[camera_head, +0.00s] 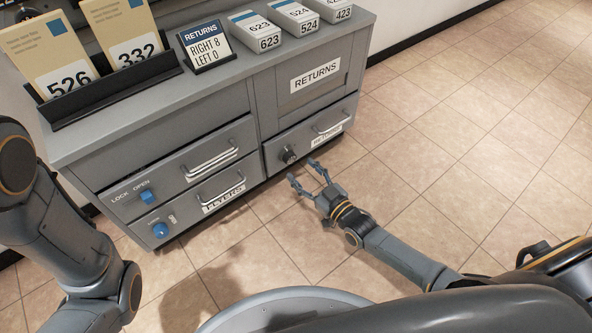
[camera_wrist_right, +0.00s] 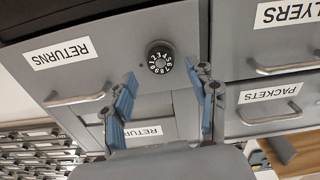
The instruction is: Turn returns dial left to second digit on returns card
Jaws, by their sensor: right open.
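The returns dial (camera_head: 289,156) is a black round knob on the front of the lower returns drawer (camera_head: 310,135). In the right wrist view the dial (camera_wrist_right: 161,57) shows white digits around its face, with the picture upside down. The returns card (camera_head: 206,46) stands on the cabinet top and reads "RIGHT 8, LEFT 0". My right gripper (camera_head: 307,173) is open and empty, just in front of the dial and apart from it. Its blue fingertips (camera_wrist_right: 160,85) spread on either side below the dial in the wrist view. My left gripper is out of view; only my left arm shows.
The grey cabinet (camera_head: 165,115) also has drawers with bar handles, a flyers label (camera_head: 223,198) and blue knobs (camera_head: 147,196). Envelopes 526 and 332 stand in a black rack (camera_head: 110,90). Parcels 623, 524 and 423 lie on top. The tiled floor right of the cabinet is clear.

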